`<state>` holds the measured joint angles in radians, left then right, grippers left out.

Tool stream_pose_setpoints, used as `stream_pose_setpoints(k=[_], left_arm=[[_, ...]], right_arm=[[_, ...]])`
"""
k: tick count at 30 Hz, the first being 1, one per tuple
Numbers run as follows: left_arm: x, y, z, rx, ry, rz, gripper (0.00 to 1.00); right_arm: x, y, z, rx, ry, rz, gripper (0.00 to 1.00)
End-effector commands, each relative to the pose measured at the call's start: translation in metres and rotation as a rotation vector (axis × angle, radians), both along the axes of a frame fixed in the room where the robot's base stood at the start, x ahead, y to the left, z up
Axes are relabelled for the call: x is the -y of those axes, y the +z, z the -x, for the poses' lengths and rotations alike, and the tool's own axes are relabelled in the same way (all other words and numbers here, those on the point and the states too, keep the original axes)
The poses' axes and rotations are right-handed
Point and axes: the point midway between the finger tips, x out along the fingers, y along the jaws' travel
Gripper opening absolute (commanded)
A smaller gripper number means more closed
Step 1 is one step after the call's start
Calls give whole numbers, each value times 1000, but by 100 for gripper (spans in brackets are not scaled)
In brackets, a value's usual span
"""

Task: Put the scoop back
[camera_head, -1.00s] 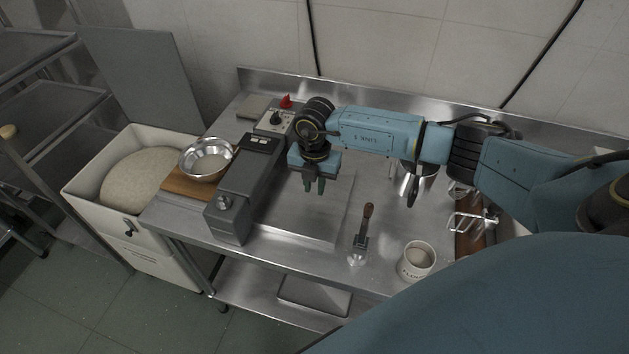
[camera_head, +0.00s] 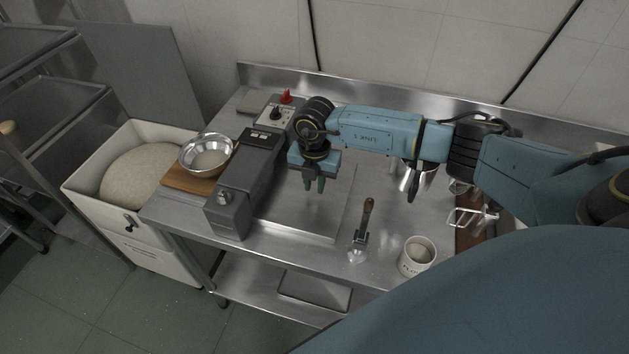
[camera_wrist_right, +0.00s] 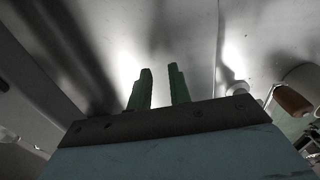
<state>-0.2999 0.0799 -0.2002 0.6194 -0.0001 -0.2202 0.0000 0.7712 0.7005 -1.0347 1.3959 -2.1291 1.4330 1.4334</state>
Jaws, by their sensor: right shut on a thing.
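My right gripper (camera_head: 314,185) is above the steel worktop, fingers pointing down. Its two green fingers show in the right wrist view (camera_wrist_right: 160,88), slightly apart, and I cannot make out anything between them. My left gripper is not in view.
A grey machine (camera_head: 238,195) lies left of my gripper, with a control panel (camera_head: 273,115) behind. A steel bowl (camera_head: 190,140) sits on a wooden board (camera_head: 180,182). A dough bin (camera_head: 75,195) stands left. Wire tools (camera_head: 468,216) lie right, partly under my arm.

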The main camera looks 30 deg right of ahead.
Motion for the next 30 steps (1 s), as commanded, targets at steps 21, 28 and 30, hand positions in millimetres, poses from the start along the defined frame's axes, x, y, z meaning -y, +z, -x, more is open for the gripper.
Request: stream_pose_setpoints(k=[21, 28, 30], left_arm=[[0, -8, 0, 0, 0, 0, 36], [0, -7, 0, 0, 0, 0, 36], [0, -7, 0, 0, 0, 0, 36]], right_arm=[[0, -11, 0, 0, 0, 0, 22], [0, -11, 0, 0, 0, 0, 45], [0, -11, 0, 0, 0, 0, 45]])
